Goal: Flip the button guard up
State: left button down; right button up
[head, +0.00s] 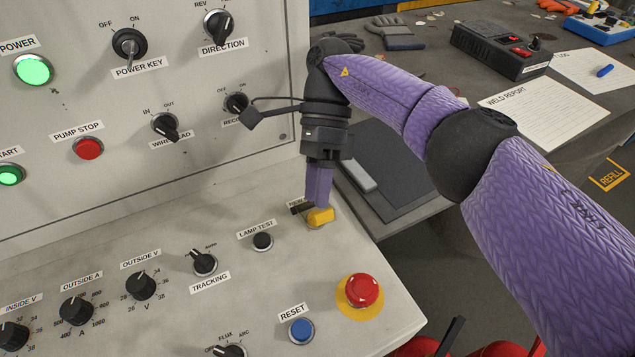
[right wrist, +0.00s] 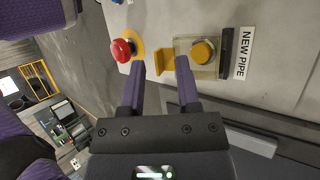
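The button guard (right wrist: 181,60) is a see-through cover with a yellow lip (right wrist: 164,62) and a dark bar, seemingly its hinge, on the side by the NEW PIPE label (right wrist: 244,52). It lies down over a yellow button (right wrist: 203,52). In the head view the yellow lip (head: 320,216) shows at the desk panel's right end; the rest is mostly hidden by my gripper. My right gripper (head: 318,203) points down at it. In the right wrist view its fingers (right wrist: 160,67) are apart, with the lip between them in the picture; contact cannot be told. My left gripper is not in view.
A red mushroom button (head: 361,290) stands on the panel near the guard. The LAMP TEST button (head: 262,241), the blue RESET button (head: 301,330) and several knobs are to the left. The upright panel (head: 280,80) rises behind. A dark workbench (head: 430,60) stands beyond.

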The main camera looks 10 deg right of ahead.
pick_arm(q)
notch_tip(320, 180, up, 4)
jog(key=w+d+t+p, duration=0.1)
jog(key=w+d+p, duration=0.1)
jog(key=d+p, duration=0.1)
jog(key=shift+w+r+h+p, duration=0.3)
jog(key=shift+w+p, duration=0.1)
jog(key=shift+p, duration=0.45)
pick_arm(e)
notch_tip(320, 180, up, 10)
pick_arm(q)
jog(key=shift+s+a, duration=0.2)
